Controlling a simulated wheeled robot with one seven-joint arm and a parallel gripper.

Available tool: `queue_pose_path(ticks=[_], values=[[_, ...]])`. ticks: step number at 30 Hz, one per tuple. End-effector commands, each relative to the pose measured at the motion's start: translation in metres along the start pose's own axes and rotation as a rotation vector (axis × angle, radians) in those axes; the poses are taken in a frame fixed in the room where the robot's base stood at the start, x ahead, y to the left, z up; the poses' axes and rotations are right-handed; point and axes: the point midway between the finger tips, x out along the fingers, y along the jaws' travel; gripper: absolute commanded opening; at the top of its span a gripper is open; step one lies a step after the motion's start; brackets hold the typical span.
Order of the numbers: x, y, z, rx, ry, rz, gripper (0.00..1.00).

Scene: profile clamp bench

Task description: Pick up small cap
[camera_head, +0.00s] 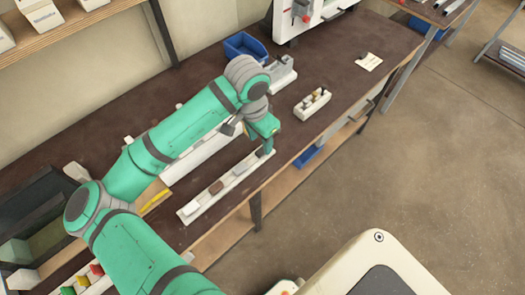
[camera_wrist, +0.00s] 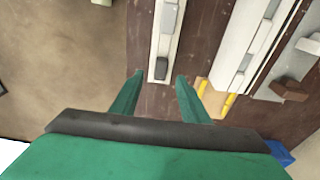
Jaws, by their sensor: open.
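A long white rack (camera_head: 203,203) lies along the front of the bench with several small pieces in it. In the wrist view, a small dark grey cap-like piece (camera_wrist: 161,69) sits in the end of this rack (camera_wrist: 154,45). I cannot tell for certain that it is the small cap. A larger grey piece (camera_wrist: 168,19) sits farther along the rack. My gripper (camera_wrist: 160,77) is open and empty, its fingers on either side of the rack's end, apart from the piece. In the head view my gripper (camera_head: 267,146) is over the rack's right end and hides what sits there.
A white block with several upright pieces (camera_head: 313,103) stands to the right on the brown bench (camera_head: 345,80). A blue bin (camera_head: 245,46) and a white machine (camera_head: 300,15) are behind. A long white profile (camera_wrist: 245,40) lies beside the rack, with yellow parts (camera_wrist: 228,103) near its end.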

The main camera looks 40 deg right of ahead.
Motion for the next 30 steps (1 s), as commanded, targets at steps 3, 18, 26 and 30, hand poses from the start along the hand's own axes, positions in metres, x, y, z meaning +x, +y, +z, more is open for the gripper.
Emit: queue_pose_path(ticks=[3, 18, 26, 30], values=[[0.011, 0.0, 0.001, -0.004, -0.002, 0.001, 0.41], [0.051, 0.002, 0.001, -0.005, 0.0, 0.0, 0.41], [0.051, 0.002, 0.0, -0.005, 0.0, 0.0, 0.01], [0.051, 0.002, 0.0, -0.005, 0.0, 0.0, 0.0]])
